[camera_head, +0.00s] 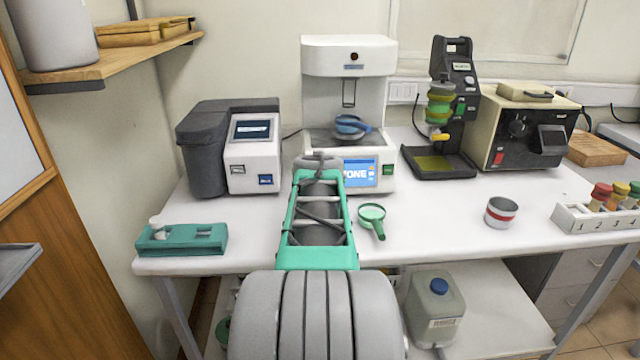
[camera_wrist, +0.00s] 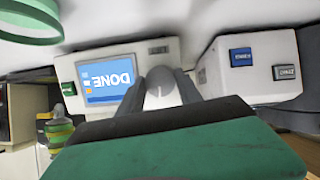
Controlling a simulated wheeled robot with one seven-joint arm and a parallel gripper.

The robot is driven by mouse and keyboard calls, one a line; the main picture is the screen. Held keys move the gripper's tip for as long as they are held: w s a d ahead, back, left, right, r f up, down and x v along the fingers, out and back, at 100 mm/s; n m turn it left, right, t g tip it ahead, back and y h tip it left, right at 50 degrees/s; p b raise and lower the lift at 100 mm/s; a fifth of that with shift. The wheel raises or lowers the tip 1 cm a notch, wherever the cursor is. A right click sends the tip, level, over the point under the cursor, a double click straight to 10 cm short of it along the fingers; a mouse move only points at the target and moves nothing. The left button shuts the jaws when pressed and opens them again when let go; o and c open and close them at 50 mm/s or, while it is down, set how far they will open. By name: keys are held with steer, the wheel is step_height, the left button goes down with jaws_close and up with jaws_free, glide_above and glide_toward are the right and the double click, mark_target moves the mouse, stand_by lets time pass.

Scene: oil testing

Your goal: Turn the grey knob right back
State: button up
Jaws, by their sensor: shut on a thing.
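The grey knob (camera_wrist: 160,90) sits on the front of the white tester (camera_head: 349,55), beside its screen (camera_head: 360,172). In the head view my arm hides the knob. The screen reads DONE upside down in the wrist view (camera_wrist: 107,80); in the head view part of the word is covered. My gripper (camera_wrist: 166,82) is shut on the knob, with one dark finger on each side of it. In the head view my gripper (camera_head: 318,160) reaches the tester's front. The knob's turned angle cannot be told.
A grey-and-white device (camera_head: 252,150) stands close on the left. A blue-handled dish (camera_head: 350,126) sits in the tester.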

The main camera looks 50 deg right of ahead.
steer(key=shift+n+b, duration=0.3)
steer(key=shift+n, duration=0.2)
steer(key=o, duration=1.4)
steer(key=shift+c, duration=0.2)
steer(key=v, duration=0.7)
steer(key=shift+a+r, duration=0.15)
steer(key=shift+a, duration=0.25)
steer(key=shift+s, duration=0.1)
